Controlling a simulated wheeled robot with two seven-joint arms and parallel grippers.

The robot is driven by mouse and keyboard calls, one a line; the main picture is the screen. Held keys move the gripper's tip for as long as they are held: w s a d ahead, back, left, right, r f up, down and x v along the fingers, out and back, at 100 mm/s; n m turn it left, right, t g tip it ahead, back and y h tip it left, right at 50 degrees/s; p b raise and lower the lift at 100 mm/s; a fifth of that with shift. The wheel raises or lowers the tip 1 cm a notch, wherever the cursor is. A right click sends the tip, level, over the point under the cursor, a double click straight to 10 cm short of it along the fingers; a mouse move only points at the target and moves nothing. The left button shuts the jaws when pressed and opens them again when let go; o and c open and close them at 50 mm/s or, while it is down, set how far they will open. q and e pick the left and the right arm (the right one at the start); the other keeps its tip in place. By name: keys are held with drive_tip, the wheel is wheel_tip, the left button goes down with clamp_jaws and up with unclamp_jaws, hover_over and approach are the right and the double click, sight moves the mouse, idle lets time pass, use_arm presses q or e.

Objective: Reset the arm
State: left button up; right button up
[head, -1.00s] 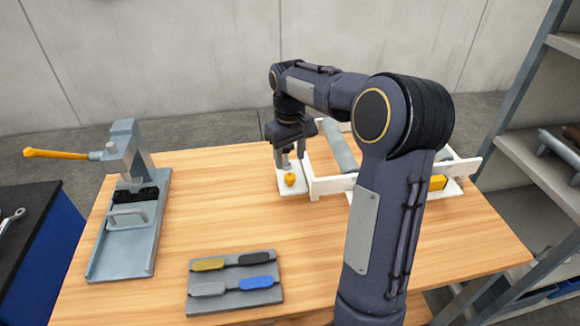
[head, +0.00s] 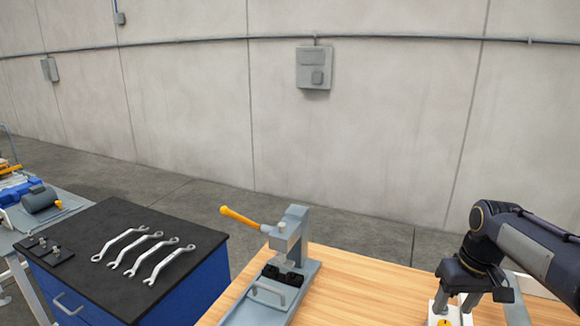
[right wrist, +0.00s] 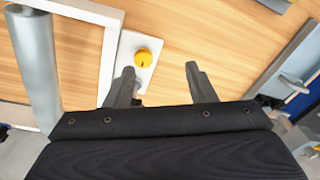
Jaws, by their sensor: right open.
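My right gripper (head: 456,302) is at the lower right of the head view, over the wooden table (head: 345,290). Its fingers point down near a white plate with a yellow knob (head: 443,322). In the right wrist view, my right gripper (right wrist: 160,74) is open, with nothing between its two fingers. The yellow knob (right wrist: 143,56) sits on the white plate (right wrist: 128,43), beyond the fingertips and nearer the left finger. The knob's contact with the gripper is not visible. My left gripper is not in view.
A grey press (head: 292,235) with a yellow lever stands on the table, left of my arm. A blue cabinet (head: 190,287) with several wrenches is further left. The right wrist view shows a grey cylinder (right wrist: 36,70) and white rail (right wrist: 85,10). Wood between press and plate is clear.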

drive_tip(key=s+a+f+t+y, duration=0.3)
drive_tip(key=s+a+t, duration=0.1)
drive_tip(key=s+a, duration=1.2)
drive_tip(key=s, duration=0.4)
drive_tip(key=shift+a+m+t, duration=0.15)
drive_tip(key=shift+m+t, duration=0.15)
drive_tip(key=shift+f, duration=0.1)
